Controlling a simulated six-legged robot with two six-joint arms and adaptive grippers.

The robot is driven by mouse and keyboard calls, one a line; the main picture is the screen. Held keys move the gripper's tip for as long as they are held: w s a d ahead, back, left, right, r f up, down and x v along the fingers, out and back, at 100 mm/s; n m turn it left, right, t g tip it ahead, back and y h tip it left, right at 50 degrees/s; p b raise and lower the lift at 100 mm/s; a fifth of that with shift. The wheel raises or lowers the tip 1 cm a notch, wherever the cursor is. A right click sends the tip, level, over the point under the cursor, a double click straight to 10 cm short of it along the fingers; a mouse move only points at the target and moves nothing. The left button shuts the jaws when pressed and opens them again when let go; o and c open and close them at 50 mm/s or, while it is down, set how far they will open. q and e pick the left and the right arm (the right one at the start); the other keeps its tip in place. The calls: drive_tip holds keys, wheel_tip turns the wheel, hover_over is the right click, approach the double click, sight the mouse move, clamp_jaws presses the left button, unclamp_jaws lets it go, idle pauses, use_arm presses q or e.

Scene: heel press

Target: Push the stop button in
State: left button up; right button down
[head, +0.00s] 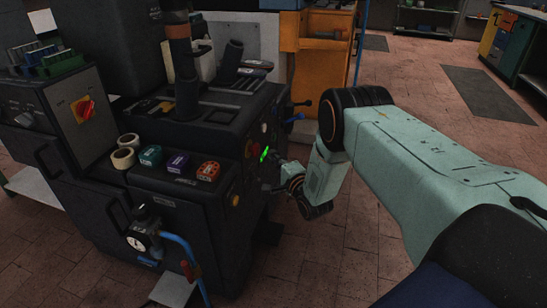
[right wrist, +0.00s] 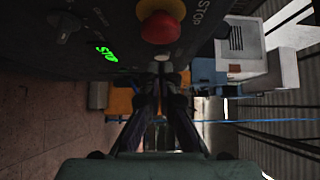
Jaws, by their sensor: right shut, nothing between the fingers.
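The red mushroom button (right wrist: 160,28) with a yellow collar is on the dark machine panel at the top of the right wrist view, with STOP lettering beside it. My right gripper (right wrist: 160,80) is shut and empty, its fingertips just below the red button in that view; I cannot tell whether they touch the panel. A small pale round part (right wrist: 160,58) shows between the fingertips and the red button. In the head view my right gripper (head: 276,166) is at the machine's right side, small and dark, beside the green display (head: 264,153). My left gripper is not in view.
The black machine (head: 215,125) fills the left of the head view, with tape rolls (head: 124,158) on its ledge. A dark knob (right wrist: 65,27) is on the panel left of the red button. A blue hose (head: 188,252) hangs at the front. Brick floor (head: 300,255) is open on the right.

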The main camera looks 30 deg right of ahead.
drive_tip(key=s+p, duration=0.3)
drive_tip(key=s, duration=0.7)
drive_tip(key=shift+s+a+p, duration=0.2)
drive_tip(key=shift+a+p, duration=0.05)
drive_tip(key=shift+p, duration=0.15)
drive_tip(key=shift+d, duration=0.1)
